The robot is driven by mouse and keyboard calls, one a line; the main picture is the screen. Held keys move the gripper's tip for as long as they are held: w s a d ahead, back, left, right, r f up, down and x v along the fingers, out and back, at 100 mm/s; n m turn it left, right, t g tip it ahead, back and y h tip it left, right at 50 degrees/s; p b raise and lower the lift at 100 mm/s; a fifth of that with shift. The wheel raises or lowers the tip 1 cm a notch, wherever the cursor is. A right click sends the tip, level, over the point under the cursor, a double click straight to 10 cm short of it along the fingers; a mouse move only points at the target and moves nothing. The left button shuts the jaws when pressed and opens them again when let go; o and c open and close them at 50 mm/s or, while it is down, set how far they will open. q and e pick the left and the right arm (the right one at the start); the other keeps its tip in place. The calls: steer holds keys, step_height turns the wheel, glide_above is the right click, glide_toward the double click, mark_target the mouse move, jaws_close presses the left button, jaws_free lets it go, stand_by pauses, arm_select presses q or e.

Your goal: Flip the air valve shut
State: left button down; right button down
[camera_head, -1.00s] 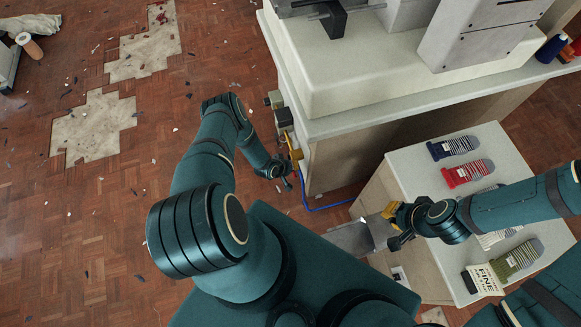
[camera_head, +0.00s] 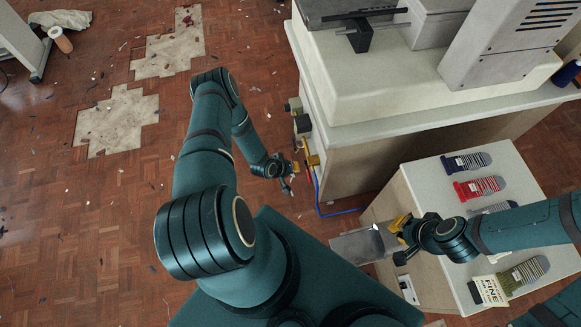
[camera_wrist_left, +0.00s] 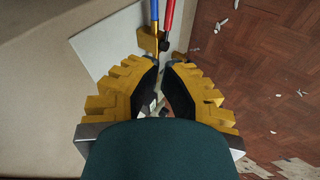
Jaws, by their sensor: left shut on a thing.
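The air valve is a brass-coloured body (camera_wrist_left: 148,40) on the station's side, with a red lever (camera_wrist_left: 167,20) beside a blue hose (camera_wrist_left: 155,10) in the left wrist view. The lever runs roughly parallel to the hose. In the head view the red lever (camera_head: 307,172) shows small below the brass fitting (camera_head: 312,158).
The pale station (camera_head: 400,118) with a machine on top stands right of my left arm. A low white stand (camera_head: 425,185) holds several striped socks. The blue hose curves down to the floor. The parquet floor (camera_head: 110,210) at left is mostly clear apart from scraps.

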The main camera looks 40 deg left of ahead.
arm_select(q)
steer(key=shift+s+a+r, duration=0.1)
steer(key=shift+s+r, duration=0.1)
steer(key=shift+r, duration=0.15)
steer(key=s+f+m+b, duration=0.1)
steer(key=m, duration=1)
steer(key=s+a+f+m+h+b, duration=0.1)
steer(key=m, duration=1)
steer(key=f+m+b, duration=0.1)
steer(key=m, duration=1)
steer(key=shift+s+a+f+m+g+h, duration=0.3)
steer(key=shift+s+a+f+g+h, duration=0.1)
steer(key=shift+f+b, duration=0.1)
steer(key=shift+b, duration=0.2)
